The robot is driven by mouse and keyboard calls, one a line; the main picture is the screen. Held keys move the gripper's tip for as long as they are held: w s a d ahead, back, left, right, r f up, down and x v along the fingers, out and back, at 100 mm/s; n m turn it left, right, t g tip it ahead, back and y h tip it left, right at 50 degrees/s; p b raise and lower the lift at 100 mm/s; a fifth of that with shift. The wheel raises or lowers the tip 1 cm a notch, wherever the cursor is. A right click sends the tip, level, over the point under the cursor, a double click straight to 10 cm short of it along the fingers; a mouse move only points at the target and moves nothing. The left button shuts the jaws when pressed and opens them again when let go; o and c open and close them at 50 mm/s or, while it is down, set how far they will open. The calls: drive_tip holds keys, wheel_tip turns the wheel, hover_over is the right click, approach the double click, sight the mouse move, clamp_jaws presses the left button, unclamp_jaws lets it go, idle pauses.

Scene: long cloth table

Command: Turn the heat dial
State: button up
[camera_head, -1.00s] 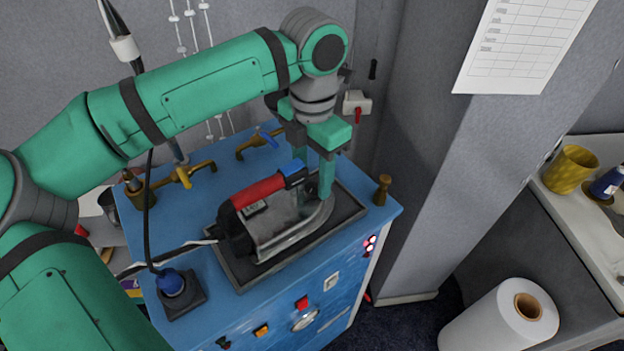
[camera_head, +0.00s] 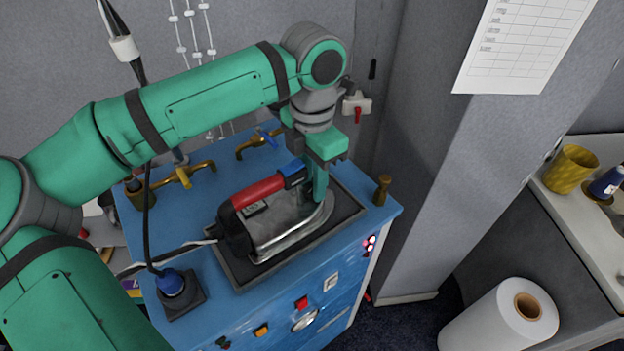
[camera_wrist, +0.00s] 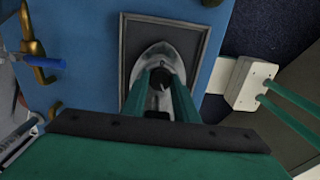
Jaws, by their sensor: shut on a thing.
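The iron (camera_head: 287,222), with a red handle, a black rear and a blue front end, rests on the dark pad (camera_head: 236,275) on top of the blue station. My gripper (camera_head: 316,200) points down at the iron's front, beneath the blue end of the handle. In the wrist view my gripper (camera_wrist: 162,82) has its two green fingers closed on the small dark heat dial (camera_wrist: 157,76), above the silver iron body (camera_wrist: 147,56). In the head view the dial is hidden behind my fingers.
A grey pillar stands to the right. A white roll (camera_head: 503,318) stands at lower right.

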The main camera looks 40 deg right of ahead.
sight(311, 187)
drive_tip(key=shift+m, duration=1)
drive_tip(key=o, duration=1.1)
drive_tip(key=shift+r, duration=0.1)
wheel_tip(311, 187, up, 11)
drive_tip(key=shift+w+f, duration=0.15)
drive_tip(key=shift+a, duration=0.1)
